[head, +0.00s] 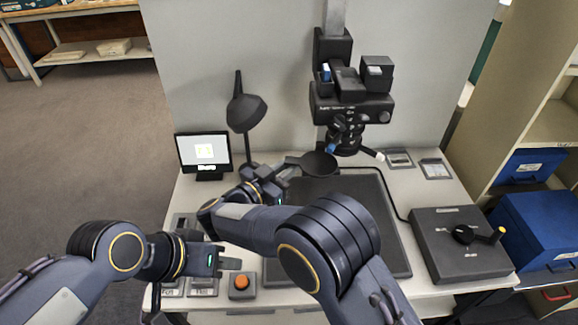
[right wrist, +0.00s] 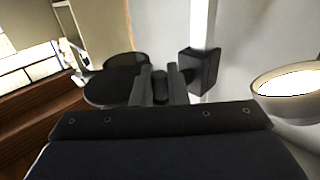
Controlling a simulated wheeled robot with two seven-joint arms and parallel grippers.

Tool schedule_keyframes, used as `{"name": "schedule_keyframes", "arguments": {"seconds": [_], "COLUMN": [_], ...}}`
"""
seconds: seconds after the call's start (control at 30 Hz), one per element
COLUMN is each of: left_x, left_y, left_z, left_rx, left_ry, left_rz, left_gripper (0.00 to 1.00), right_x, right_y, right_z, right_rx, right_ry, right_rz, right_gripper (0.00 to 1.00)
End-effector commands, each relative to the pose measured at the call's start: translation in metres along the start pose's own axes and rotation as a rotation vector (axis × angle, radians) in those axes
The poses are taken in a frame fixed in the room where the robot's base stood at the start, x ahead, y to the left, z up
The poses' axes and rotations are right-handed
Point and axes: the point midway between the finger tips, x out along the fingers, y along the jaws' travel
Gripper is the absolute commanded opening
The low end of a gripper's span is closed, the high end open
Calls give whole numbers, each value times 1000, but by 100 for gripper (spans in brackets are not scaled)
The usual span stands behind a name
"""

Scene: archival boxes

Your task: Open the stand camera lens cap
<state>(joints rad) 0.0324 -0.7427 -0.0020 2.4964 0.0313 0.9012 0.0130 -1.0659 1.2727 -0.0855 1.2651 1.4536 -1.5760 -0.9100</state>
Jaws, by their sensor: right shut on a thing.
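The stand camera (head: 352,100) hangs on a column at the back, its lens (head: 346,138) pointing down. A round black dish (head: 319,163), which looks like the lens cap, is below and left of the lens, apart from it in the picture. My right gripper (head: 280,168) is shut beside the dish; my own arm partly hides it. The right wrist view shows the fingers (right wrist: 160,88) closed on a small dark part, with the black disc (right wrist: 108,88) beside it. My left gripper (head: 235,264) is low at the front left; its finger gap is unclear.
A black lamp (head: 246,110) and a small screen (head: 204,152) stand at the back left. A dark mat (head: 372,225) lies under the camera. An orange button (head: 241,282) is beside my left gripper. A black box with a crank (head: 460,255) stands at the right.

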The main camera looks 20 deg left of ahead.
Motion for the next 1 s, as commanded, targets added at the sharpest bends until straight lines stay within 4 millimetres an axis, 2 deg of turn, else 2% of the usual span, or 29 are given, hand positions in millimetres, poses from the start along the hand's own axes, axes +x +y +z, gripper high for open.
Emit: {"name": "schedule_keyframes", "arguments": {"seconds": [0.4,0.43,0.57,1.0], "left_x": [0,0,0,-1], "left_y": [0,0,0,0], "left_z": [0,0,0,0], "left_rx": [0,0,0,0], "left_ry": [0,0,0,0], "left_rz": [0,0,0,0], "left_gripper": [36,36,36,36], "right_x": [0,0,0,6], "right_y": [-1,0,0,1], "right_z": [-1,-1,-1,0], "right_rx": [1,1,1,0], "right_ry": [2,2,2,1], "right_rz": [-1,-1,-1,-2], "right_gripper": [0,15,32,32]}}
